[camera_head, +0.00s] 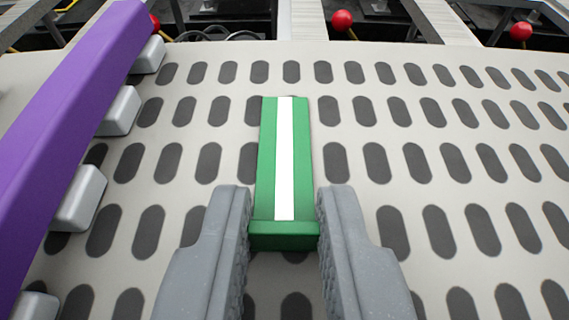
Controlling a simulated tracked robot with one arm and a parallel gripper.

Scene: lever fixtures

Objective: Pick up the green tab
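The green tab (268,175) is a long flat block with a white stripe down its middle. It lies on the pale slotted panel, its near end facing me. My gripper (283,215) is open, with one grey finger on each side of the tab's near end. A narrow gap shows between the tab and the left finger, and the right finger is very close to the tab's right side. I cannot tell whether either finger touches it.
The pale panel (402,128) has rows of dark oval slots and is clear to the right. A purple bar (75,130) with pale grey blocks (81,198) along its side runs along the left. Red balls (342,20) and metal beams stand beyond the panel's far edge.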

